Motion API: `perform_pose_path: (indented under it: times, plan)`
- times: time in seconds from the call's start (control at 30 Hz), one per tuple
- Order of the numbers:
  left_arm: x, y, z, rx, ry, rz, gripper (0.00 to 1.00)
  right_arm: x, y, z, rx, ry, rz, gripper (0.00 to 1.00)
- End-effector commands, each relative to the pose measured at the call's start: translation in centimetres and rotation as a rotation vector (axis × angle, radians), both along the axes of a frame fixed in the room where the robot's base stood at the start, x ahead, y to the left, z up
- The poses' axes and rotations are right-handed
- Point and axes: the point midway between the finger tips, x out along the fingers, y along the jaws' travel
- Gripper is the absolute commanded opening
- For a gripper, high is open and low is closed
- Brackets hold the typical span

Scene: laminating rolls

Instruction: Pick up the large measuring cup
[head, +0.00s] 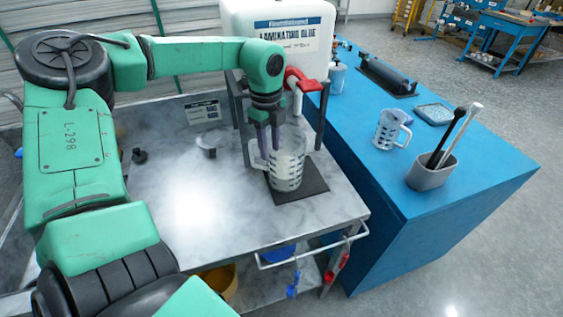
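The large measuring cup (290,172) is clear with dark markings and has whitish contents. It stands upright on a dark mat (299,192) on the metal table, under the glue container's tap, with its handle (257,155) to the left. My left gripper (269,146) points down at the cup's left side, near the rim and handle. Its two fingers show a narrow gap and look open. Whether they touch the cup is unclear. A smaller measuring cup (388,130) stands on the blue table. My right gripper is not in view.
A white glue container (285,40) with a red tap handle (303,80) stands on a dark frame close behind my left gripper. The blue table (440,205) holds a grey holder with tools (431,173), a tray (434,114) and a roller (387,75). The metal table's left part is mostly clear.

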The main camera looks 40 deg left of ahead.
Motion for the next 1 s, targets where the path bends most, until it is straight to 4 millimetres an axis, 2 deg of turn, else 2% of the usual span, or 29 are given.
perform_pose_path:
  times: [0.03, 0.13, 1.0]
  plan:
    - [0.00, 0.01, 0.00, 0.000, 0.000, 0.000, 0.39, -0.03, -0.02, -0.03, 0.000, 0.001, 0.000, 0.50]
    - [0.01, 0.01, 0.02, 0.000, 0.000, 0.000, 0.00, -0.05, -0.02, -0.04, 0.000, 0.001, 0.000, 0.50]
    - [0.02, 0.04, 0.07, 0.001, 0.000, 0.001, 0.00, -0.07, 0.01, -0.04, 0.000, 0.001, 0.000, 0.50]
